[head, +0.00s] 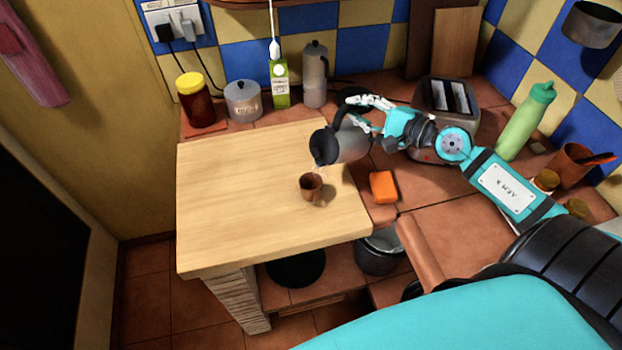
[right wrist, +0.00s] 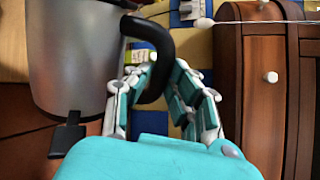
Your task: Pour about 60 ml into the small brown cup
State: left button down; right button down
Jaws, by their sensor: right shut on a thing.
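The small brown cup (head: 309,187) stands upright on the light wooden worktop. A grey metal jug with a dark rim (head: 349,145) is tilted to the left, with its mouth above and slightly right of the cup. A thin, pale trickle shows between the jug's lip and the cup; the level inside the cup is too small to tell. My right gripper (head: 364,112) is shut on the jug's black handle, behind the jug. In the right wrist view the fingers close around the black handle (right wrist: 160,45), beside the grey jug body (right wrist: 75,60). My left gripper is out of view.
An orange sponge (head: 383,187) lies right of the cup, on the tiled counter. A toaster (head: 447,103) stands behind my right arm. A jar (head: 195,104), canister (head: 243,102), carton (head: 280,85) and moka pot (head: 315,75) line the back. The worktop's left part is clear.

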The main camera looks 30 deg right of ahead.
aim_at(362, 112)
jog(key=shift+s+a+r+n+p, duration=0.1)
jog(key=shift+a+r+n+p, duration=0.3)
jog(key=shift+p, duration=0.45)
dwell(0.4)
jog(key=shift+d+f+b, duration=0.15)
jog(key=shift+b, duration=0.2)
jog(key=d+f+m+b, duration=0.1)
jog(key=b, duration=0.3)
jog(key=d+f+m+b, duration=0.1)
jog(key=f+b, duration=0.1)
jog(key=b, duration=0.1)
jog(key=shift+w+d+f+m+y+b, duration=0.2)
jog(key=shift+w+d+m+y+b, duration=0.1)
jog(key=shift+w+d+b, duration=0.1)
jog(key=shift+w+d+r, duration=0.1)
jog(key=shift+r, duration=0.05)
jog(key=shift+w+d+f+m+b, duration=0.1)
jog(key=shift+d+f+m+b, duration=0.5)
jog(key=shift+b, duration=0.65)
jog(key=shift+w+d+f+m+b, duration=0.2)
jog(key=shift+m+b, duration=0.1)
jog(key=shift+m, duration=0.2)
jog(key=shift+s+r, duration=0.1)
jog(key=shift+y, duration=0.3)
